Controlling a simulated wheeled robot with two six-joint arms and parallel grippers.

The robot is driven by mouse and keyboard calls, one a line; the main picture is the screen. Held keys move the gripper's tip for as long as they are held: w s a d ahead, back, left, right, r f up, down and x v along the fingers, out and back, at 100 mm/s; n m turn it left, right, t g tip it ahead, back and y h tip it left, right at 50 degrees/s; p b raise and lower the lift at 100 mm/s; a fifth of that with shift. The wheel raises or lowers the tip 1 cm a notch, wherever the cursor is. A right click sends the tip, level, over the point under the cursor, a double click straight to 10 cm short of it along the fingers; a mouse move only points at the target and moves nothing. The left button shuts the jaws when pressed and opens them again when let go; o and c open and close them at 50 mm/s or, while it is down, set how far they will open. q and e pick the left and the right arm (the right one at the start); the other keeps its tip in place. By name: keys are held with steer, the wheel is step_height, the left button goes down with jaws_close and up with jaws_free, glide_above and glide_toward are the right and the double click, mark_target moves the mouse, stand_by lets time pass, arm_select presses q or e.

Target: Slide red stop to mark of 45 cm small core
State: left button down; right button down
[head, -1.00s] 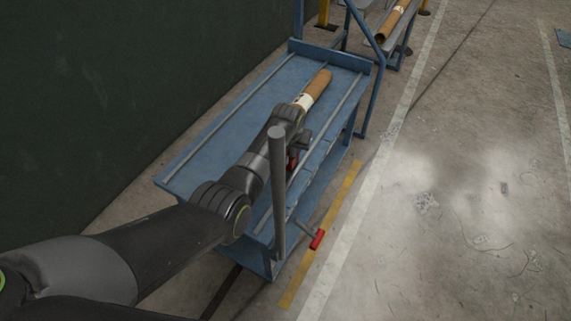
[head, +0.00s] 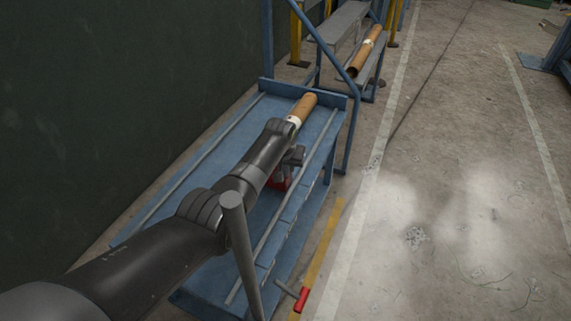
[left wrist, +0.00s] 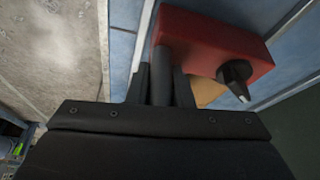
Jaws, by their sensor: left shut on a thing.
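The red stop (head: 279,181) is a red block on the blue bench, partly hidden by my left arm in the head view. It shows large in the left wrist view (left wrist: 212,45), with a dark pointed knob on it. My left gripper (head: 292,158) is shut on the grey upright post of the stop; in the left wrist view the fingers (left wrist: 162,85) flank this post. A brown core (head: 303,106) with a white band lies on the bench beyond the gripper, its near part hidden by my arm. No 45 cm mark can be read. My right gripper is not in view.
The blue bench (head: 190,172) has long metal rails (head: 268,232) along its sides. A red-gripped handle (head: 301,298) sticks out at its near right. Another brown core (head: 368,48) lies on a rack behind. A dark wall stands left; the floor (head: 460,160) on the right is open.

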arm_select(q)
steer(key=shift+w+d, duration=0.1)
steer(key=shift+w, duration=0.2)
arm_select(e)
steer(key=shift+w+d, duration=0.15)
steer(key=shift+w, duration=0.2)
